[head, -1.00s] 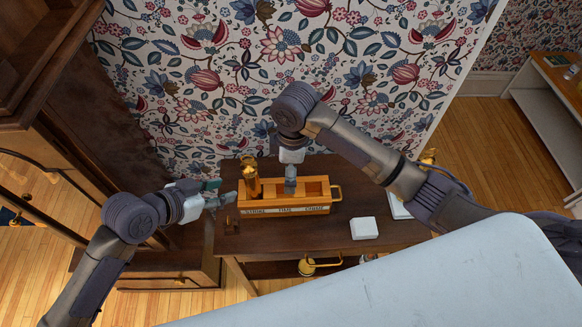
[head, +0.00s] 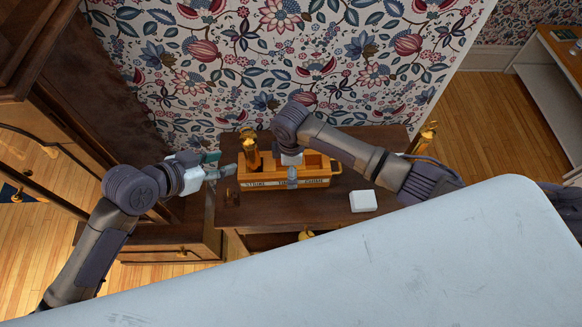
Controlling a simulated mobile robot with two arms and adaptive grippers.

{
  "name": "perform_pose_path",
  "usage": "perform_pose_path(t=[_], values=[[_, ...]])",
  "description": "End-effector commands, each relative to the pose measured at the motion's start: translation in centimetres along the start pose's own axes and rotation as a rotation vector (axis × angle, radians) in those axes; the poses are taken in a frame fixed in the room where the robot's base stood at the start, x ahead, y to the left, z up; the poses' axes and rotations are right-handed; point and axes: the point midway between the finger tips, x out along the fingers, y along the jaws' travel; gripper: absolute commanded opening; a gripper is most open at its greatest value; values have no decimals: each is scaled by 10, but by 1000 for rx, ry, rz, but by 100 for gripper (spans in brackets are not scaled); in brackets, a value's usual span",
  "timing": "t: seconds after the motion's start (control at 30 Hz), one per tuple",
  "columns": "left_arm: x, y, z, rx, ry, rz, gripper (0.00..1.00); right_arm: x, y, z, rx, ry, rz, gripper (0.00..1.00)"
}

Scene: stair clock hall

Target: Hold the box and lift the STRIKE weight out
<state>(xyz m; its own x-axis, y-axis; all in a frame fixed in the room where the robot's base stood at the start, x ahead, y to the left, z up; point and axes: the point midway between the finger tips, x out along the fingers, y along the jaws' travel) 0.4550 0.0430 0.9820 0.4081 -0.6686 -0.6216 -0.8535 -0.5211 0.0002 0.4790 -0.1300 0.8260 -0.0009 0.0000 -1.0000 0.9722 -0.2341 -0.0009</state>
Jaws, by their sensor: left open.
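The wooden box (head: 262,184) stands on the dark side table, with lettered labels along its front; the left one reads as STRIKE. The brass STRIKE weight (head: 249,150) stands upright in the box's left compartment, its top well above the rim. My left gripper (head: 222,165) is open, just left of the box and the weight, its fingers pointing right; it looks apart from both. My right gripper (head: 292,180) points down at the middle of the box's front wall, covering part of the label there. Whether its fingers are open or touch the wall is unclear.
The dark table (head: 325,215) is bare in front of the box. A brass object (head: 427,136) stands beyond my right arm. The patterned wall is close behind; a wooden cabinet (head: 60,110) stands at the left.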

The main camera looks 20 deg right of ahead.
Motion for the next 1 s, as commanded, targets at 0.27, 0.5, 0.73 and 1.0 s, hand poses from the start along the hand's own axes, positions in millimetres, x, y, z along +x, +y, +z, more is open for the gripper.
perform_pose_path(t=[0.27, 0.5, 0.73, 1.0], values=[[0, 0, 0, 0, 0, 0, 42, 6, 0, 0, 0, 0, 0, 100], [0, 0, 0, 0, 0, 0, 42, 6, 0, 0, 0, 0, 0, 77], [0, 0, 0, 0, 0, 0, 42, 6, 0, 0, 0, 0, 0, 38], [0, 0, 0, 0, 0, 0, 42, 5, 0, 0, 1, 0, 0, 29]])
